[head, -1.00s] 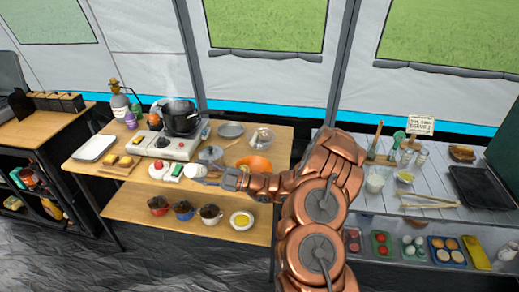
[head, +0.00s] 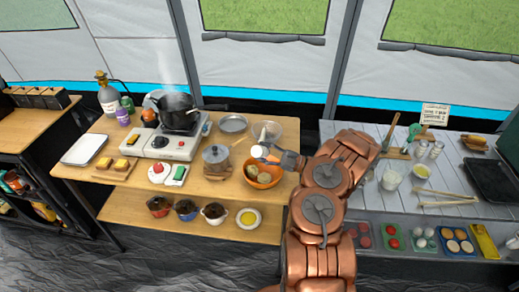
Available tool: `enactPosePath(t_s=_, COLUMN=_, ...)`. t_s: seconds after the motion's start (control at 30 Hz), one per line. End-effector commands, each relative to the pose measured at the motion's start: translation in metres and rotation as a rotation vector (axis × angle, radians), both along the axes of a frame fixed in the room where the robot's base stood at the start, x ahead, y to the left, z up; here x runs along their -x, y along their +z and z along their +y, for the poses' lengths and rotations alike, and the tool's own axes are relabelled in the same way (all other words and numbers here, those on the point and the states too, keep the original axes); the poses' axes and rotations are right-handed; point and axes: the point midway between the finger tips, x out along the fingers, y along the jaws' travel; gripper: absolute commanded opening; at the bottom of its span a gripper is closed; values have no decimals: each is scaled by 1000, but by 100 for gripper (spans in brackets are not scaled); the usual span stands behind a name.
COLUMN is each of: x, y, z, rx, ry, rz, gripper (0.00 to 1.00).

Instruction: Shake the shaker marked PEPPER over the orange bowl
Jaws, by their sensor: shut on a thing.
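The orange bowl (head: 274,180) sits near the front right of the wooden table and holds pale, roundish food. My gripper (head: 267,153) is shut on a small white shaker (head: 257,151), just above the bowl's rear rim. The shaker looks tilted, with its end to the left. Its marking is too small to read, so I cannot tell whether it says PEPPER. My gripper and forearm hide part of the table behind the bowl.
A steaming black pot (head: 178,113) is on the stove (head: 160,146). A glass bowl (head: 273,130) stands behind my gripper. Several small jars stand on the right table (head: 455,150).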

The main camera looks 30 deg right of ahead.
Motion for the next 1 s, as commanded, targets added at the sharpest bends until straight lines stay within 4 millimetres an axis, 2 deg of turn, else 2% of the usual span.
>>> enactPosePath(t_s=0.4, x=-2, y=6, z=6, rx=336, ry=8, rz=-174, gripper=6)
enactPosePath(t_s=1.0, x=-1, y=10, z=5, rx=612, ry=5, rz=-313, gripper=6)
